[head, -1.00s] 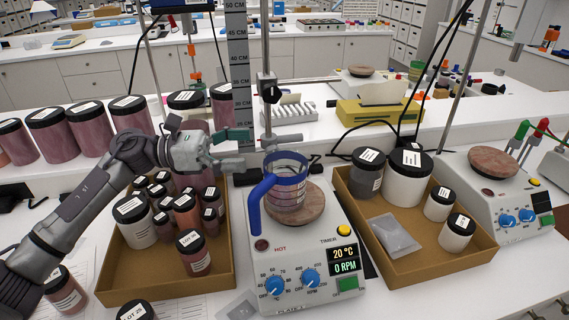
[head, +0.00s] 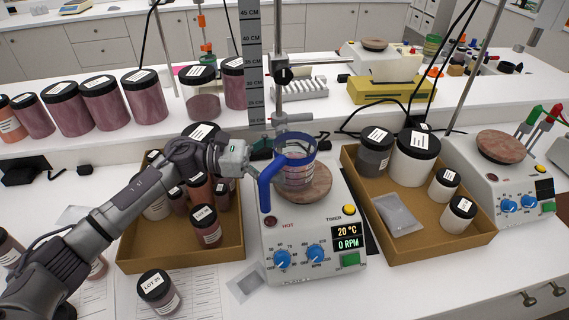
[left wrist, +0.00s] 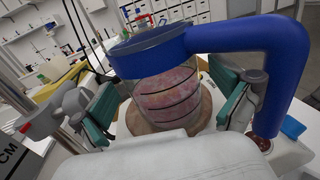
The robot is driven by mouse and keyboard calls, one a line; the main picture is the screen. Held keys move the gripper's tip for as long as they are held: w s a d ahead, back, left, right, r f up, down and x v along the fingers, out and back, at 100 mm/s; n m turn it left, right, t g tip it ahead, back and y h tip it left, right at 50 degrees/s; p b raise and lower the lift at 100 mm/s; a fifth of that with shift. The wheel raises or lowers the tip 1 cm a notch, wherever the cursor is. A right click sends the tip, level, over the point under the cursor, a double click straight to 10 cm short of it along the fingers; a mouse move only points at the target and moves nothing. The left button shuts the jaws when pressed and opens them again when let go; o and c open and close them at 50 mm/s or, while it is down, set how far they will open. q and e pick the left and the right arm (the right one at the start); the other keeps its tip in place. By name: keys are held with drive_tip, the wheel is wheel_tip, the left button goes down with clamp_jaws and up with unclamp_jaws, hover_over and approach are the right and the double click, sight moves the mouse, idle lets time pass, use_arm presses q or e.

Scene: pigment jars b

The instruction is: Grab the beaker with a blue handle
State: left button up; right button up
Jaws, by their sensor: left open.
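The beaker (head: 298,172) is clear glass with a blue rim and a blue handle (head: 266,186). It stands upright on the round reddish plate (head: 318,190) of the middle hot plate stirrer. In the left wrist view the beaker (left wrist: 168,95) is large and central, with its handle (left wrist: 285,75) at the right. My left gripper (head: 262,152) is open, its arm coming from the left. In the wrist view its green-padded fingers (left wrist: 170,110) stand on either side of the beaker. I cannot tell whether they touch it. My right gripper is not in view.
A cardboard tray of dark-lidded jars (head: 183,255) lies left of the stirrer, partly under my left arm. Another tray (head: 440,247) with jars and a packet lies right. A metal stand rod (head: 280,110) rises behind the beaker. A lone jar (head: 158,293) stands at the front left.

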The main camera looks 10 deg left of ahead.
use_arm(q)
drive_tip(key=shift+p+x, duration=0.3)
drive_tip(key=shift+x, duration=1.1)
drive_tip(key=c, duration=1.2)
drive_tip(key=shift+c, duration=0.3)
drive_tip(key=shift+r, duration=0.1)
